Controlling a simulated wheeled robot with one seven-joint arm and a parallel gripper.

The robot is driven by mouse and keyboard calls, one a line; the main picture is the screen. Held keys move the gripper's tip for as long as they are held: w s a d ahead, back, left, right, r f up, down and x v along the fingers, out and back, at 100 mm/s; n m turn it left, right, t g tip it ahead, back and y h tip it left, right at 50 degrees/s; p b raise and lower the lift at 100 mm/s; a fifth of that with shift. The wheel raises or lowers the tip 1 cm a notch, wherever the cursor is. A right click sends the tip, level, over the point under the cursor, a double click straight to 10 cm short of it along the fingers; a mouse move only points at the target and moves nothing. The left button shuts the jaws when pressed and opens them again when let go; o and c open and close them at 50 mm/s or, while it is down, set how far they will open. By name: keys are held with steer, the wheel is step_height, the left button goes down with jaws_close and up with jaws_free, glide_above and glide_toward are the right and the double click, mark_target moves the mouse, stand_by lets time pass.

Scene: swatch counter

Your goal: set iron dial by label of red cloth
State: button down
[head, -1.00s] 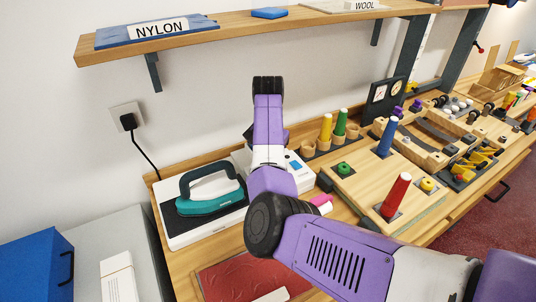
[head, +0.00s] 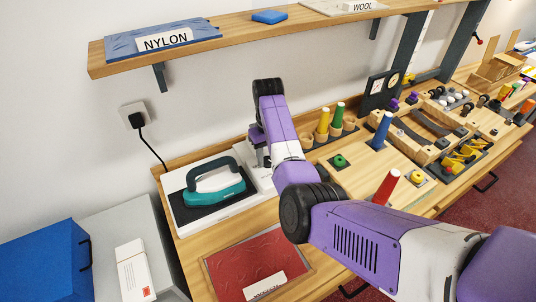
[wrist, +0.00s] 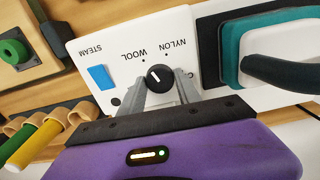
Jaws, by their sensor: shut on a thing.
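The iron's control panel (wrist: 115,42) is white, with STEAM, WOOL and NYLON printed on it and a blue button. The black dial (wrist: 160,76) has a white pointer mark leaning to the upper left, roughly toward the WOOL side. My gripper (wrist: 161,88) is shut on the dial, one finger on each side. In the head view my arm hides the dial. The teal iron (head: 214,190) rests on its dark pad just left of my gripper.
A blue cloth labelled NYLON (head: 125,43) and a cloth labelled WOOL (head: 325,8) lie on the shelf. Coloured pegs, including a blue peg (head: 382,130), stand right of my arm. A blue box (head: 45,265) is at lower left.

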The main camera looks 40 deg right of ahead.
mark_target(268, 159)
steer(key=shift+n, duration=0.9)
steer(key=c, duration=0.9)
jaws_free()
steer(key=shift+o, duration=0.2)
steer(key=shift+r, duration=0.1)
step_height(268, 159, up, 8)
steer(key=shift+f+b, duration=0.2)
steer(key=shift+b, duration=0.55)
